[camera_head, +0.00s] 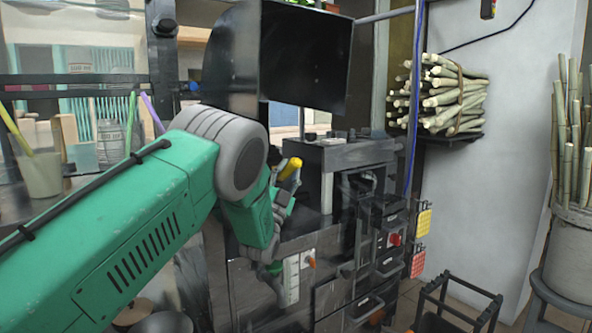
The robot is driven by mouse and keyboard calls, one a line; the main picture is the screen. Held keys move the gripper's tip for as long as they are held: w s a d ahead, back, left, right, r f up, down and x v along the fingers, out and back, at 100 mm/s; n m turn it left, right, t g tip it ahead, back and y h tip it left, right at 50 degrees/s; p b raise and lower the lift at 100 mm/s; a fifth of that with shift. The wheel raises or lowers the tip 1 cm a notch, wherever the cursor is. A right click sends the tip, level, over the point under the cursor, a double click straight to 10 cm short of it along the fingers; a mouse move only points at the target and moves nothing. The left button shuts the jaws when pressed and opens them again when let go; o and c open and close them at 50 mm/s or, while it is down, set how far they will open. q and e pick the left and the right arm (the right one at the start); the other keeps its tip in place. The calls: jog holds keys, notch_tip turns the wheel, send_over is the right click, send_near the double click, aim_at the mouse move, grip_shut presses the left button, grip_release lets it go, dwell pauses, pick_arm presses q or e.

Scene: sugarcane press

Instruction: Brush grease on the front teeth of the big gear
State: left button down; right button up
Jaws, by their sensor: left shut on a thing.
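My left arm reaches in from the left and covers much of the middle. My left gripper (284,188) is in front of the dark press (345,155). It is shut on a yellow-handled tool (291,169), which looks like the brush. The handle's yellow end points up and slightly right; its bristles are hidden behind the gripper. I cannot make out the big gear or its front teeth, as my arm and the dark machine parts hide that area. My right gripper does not show.
A black hood (305,55) hangs above the press. Cane bundles lie on a wall shelf (455,138) at the right. A grey bucket (572,255) of canes and a black stool frame (455,300) stand at the lower right. A cup (41,174) is at the left.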

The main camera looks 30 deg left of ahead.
pick_arm(q)
jog(key=shift+s+a, duration=0.2)
jog(key=shift+s, duration=0.25)
jog(key=shift+d, duration=0.1)
jog(key=shift+s+d+p, duration=0.2)
jog(key=shift+s+d, duration=0.15)
jog(key=shift+d, duration=0.55)
jog(key=shift+s+d+p, duration=0.15)
jog(key=shift+s+d, duration=0.25)
jog(key=shift+d, duration=0.5)
jog(key=shift+s+d+p, duration=0.2)
jog(key=shift+s+d, duration=0.15)
jog(key=shift+d, duration=0.55)
jog(key=shift+s+d, duration=0.3)
jog(key=shift+d, duration=0.4)
jog(key=shift+s+d, duration=0.3)
jog(key=shift+d, duration=0.4)
